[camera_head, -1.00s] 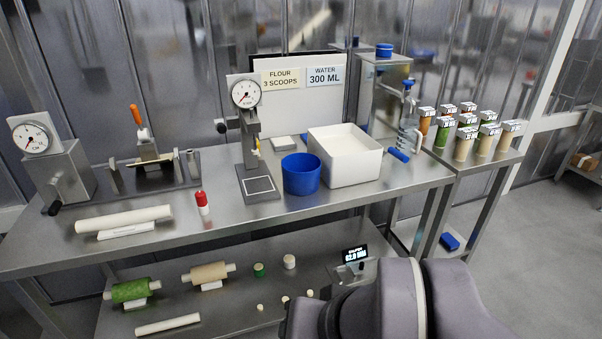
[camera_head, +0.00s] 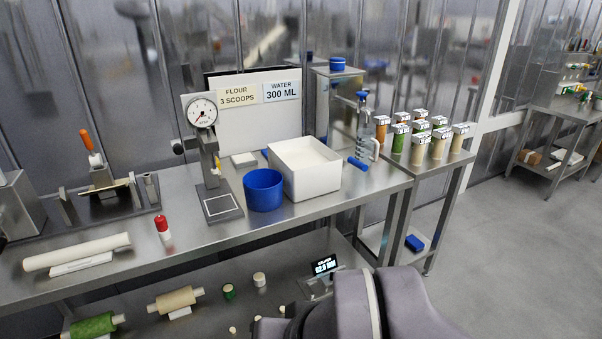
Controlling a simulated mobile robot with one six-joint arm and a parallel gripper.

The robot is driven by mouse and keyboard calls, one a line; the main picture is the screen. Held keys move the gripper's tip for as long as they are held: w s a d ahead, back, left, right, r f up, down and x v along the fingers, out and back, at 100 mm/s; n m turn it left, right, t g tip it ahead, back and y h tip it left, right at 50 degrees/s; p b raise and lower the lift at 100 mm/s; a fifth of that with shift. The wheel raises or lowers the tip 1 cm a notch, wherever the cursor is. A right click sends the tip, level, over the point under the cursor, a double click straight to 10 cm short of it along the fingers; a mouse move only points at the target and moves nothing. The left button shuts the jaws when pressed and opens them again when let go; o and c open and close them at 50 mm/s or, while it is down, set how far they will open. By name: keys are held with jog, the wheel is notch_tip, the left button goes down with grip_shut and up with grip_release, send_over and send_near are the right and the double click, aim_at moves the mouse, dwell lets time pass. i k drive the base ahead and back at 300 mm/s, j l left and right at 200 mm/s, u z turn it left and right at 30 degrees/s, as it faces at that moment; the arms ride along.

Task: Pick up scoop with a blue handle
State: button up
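A blue cylindrical handle (camera_head: 358,163) shows at the right end of the table, beside the white bin and in front of the clear bottle. It looks like the scoop's handle; the scoop's head cannot be made out. The white bin (camera_head: 312,184) stands open on the table with pale contents. A blue tub (camera_head: 263,197) stands to its left. My arm shows at the bottom of the view, below the table's front edge. My gripper is not in the picture.
A press with a dial (camera_head: 202,112) stands left of the blue tub. A clear bottle with a blue top (camera_head: 362,125) stands behind the handle. Several labelled jars (camera_head: 438,145) fill the side table at right. The floor (camera_head: 500,240) at right is clear.

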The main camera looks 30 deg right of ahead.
aim_at(360, 164)
jog(key=i+l, duration=1.65)
jog(key=l, duration=0.15)
jog(key=k+l+z, duration=0.05)
jog(key=l, duration=0.05)
